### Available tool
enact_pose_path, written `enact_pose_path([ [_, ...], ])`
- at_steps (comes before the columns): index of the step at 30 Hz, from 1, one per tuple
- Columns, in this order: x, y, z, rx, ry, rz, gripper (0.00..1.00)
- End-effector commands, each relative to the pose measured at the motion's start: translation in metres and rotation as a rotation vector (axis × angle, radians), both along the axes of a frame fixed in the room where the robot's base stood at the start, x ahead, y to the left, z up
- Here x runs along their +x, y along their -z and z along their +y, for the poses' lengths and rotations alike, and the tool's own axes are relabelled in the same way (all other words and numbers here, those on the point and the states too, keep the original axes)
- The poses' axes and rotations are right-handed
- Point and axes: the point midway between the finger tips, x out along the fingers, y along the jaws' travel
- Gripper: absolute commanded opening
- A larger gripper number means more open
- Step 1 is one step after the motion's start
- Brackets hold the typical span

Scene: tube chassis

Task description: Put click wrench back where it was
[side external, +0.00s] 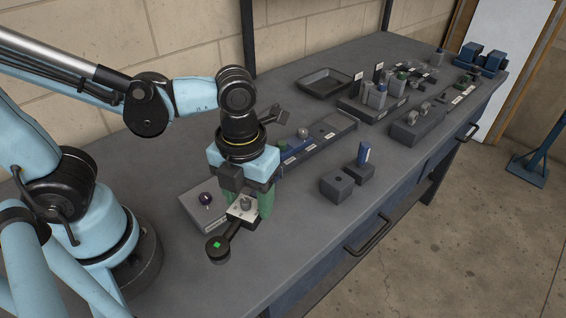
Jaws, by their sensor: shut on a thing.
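My gripper (246,203) points down over the front left of the bench, with its green fingers on either side of a small pale block with a grey knob. A dark tool that looks like the click wrench (218,248) extends from there toward the lower left. It has a short dark bar and a round dark end with a green square on top. My gripper is shut on this tool; the fingers partly hide the held part. I cannot tell whether it touches the bench. A long dark rack (335,131) with labelled places stands behind my gripper, partly hidden by it.
A grey block with a purple knob (206,199) sits just left of my gripper. Dark blocks (337,186) and a blue cylinder (363,153) stand to the right. A shallow tray (325,82) and several fixtures fill the back. Bare bench (300,225) lies at front right.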

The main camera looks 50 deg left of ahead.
Motion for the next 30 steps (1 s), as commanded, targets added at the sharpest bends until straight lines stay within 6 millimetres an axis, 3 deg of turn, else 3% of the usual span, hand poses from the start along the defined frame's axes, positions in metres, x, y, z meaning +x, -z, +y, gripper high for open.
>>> enact_pose_path([
  [15, 0.000, 0.049, -0.001, 0.000, 0.003, 0.000, 0.06],
  [30, -0.001, 0.059, 0.000, 0.000, 0.003, 0.000, 0.06],
])
